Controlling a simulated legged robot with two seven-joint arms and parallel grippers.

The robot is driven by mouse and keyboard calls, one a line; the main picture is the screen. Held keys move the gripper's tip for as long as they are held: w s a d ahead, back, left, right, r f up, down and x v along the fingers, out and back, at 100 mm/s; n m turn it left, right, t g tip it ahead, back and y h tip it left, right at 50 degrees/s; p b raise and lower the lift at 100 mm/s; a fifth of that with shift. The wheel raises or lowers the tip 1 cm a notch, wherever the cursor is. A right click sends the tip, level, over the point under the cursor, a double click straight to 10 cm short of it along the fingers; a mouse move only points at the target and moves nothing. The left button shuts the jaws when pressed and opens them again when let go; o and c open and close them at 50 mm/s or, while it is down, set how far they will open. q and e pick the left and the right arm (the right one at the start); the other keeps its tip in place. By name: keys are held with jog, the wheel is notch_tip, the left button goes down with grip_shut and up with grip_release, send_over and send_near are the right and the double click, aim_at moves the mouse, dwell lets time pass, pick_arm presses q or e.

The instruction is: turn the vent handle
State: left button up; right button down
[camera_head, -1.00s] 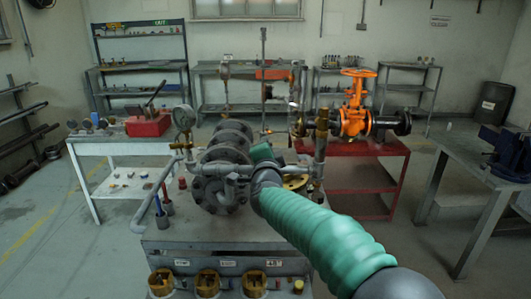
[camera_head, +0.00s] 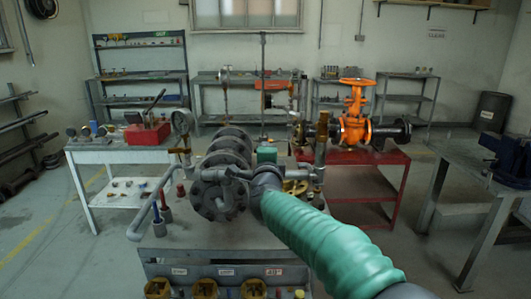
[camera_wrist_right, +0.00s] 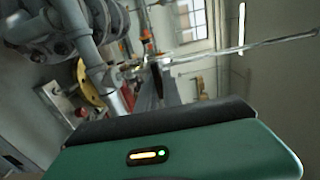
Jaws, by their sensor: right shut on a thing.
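My right arm comes in from the lower right in the head view, and its green gripper (camera_head: 266,154) is among the pipes just right of the grey flanged valve (camera_head: 218,190). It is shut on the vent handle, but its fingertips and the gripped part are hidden. A brass fitting (camera_head: 321,128) tops the upright pipe to its right. In the right wrist view, the green gripper body and dark pad fill the bottom. A thin grey rod (camera_wrist_right: 255,47) runs right from near the pipework; I cannot tell whether it is the handle. My left gripper is not in view.
A pressure gauge (camera_head: 182,122) stands left of the flanged valve, above a grey workbench (camera_head: 215,250) with yellow-brown fittings at its front. A red table (camera_head: 365,158) holds an orange valve (camera_head: 355,112) behind. A white table (camera_head: 88,165) is at left. Floor shows between the tables.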

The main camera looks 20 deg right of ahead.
jog(key=shift+f, duration=0.2)
jog(key=c, duration=1.5)
grip_release()
jog(key=shift+w, duration=0.15)
jog(key=shift+r, duration=0.1)
jog(key=v, duration=1.7)
